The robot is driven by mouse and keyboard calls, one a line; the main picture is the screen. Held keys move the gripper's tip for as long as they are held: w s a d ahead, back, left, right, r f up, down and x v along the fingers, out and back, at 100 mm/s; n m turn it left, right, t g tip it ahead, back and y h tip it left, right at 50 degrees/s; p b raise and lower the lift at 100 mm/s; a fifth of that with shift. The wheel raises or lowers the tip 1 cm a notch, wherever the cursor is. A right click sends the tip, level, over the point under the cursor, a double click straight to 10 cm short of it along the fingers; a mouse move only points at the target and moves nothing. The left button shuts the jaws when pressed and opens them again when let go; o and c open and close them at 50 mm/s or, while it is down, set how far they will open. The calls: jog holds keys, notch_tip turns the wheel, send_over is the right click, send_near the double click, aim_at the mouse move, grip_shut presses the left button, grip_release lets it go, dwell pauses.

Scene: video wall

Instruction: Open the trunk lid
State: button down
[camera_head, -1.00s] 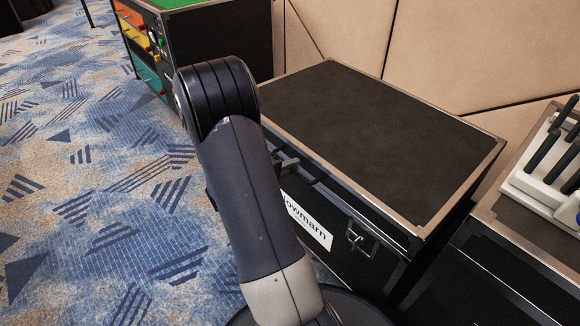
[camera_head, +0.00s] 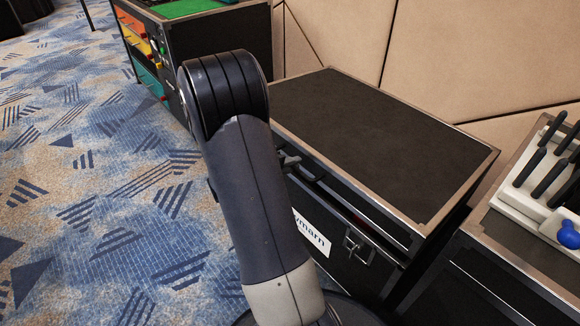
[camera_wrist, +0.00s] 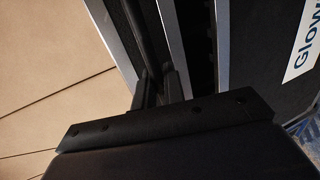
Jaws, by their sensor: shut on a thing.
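The trunk (camera_head: 350,225) is a black case with metal edges and a white label, standing right of centre in the head view. Its dark lid (camera_head: 370,140) is slightly raised at the front, with a narrow dark gap above the body's metal rim. My gripper (camera_wrist: 160,86) is shut on the dark handle bar (camera_wrist: 142,35) at the lid's front. In the head view my arm hides the trunk's left front corner and most of the gripper. The wrist view also shows the trunk body (camera_wrist: 268,60), with part of the label, across the gap from the lid.
A case with coloured drawers (camera_head: 150,45) and a green top stands at the back left. A second case (camera_head: 510,240) at the right holds a white rack with dark handles (camera_head: 545,165). A beige padded wall (camera_head: 480,60) stands close behind the trunk. Patterned carpet (camera_head: 90,190) is free at the left.

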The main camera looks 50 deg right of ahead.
jog(key=s+d+r+y+p, duration=0.15)
jog(key=d+r+p, duration=0.35)
jog(key=r+p, duration=0.55)
jog(key=d+r+y+p, duration=0.3)
jog(key=d+r+p, duration=0.2)
jog(key=r+p, duration=0.5)
jog(key=d+r+y+p, duration=0.2)
jog(key=d+r+p, duration=0.3)
jog(key=r+p, duration=0.5)
jog(key=s+d+r+p, duration=0.1)
jog(key=d+r+p, duration=0.3)
jog(key=d, duration=0.4)
jog(key=s+d+r+p, duration=0.1)
jog(key=d+r+p, duration=0.3)
jog(key=d+p, duration=0.3)
jog(key=s+d+r+p, duration=0.1)
jog(key=d+r+p, duration=0.4)
jog(key=d, duration=0.4)
jog(key=shift+t+p, duration=0.3)
jog(key=c, duration=1.6)
grip_release()
jog(key=shift+o, duration=0.2)
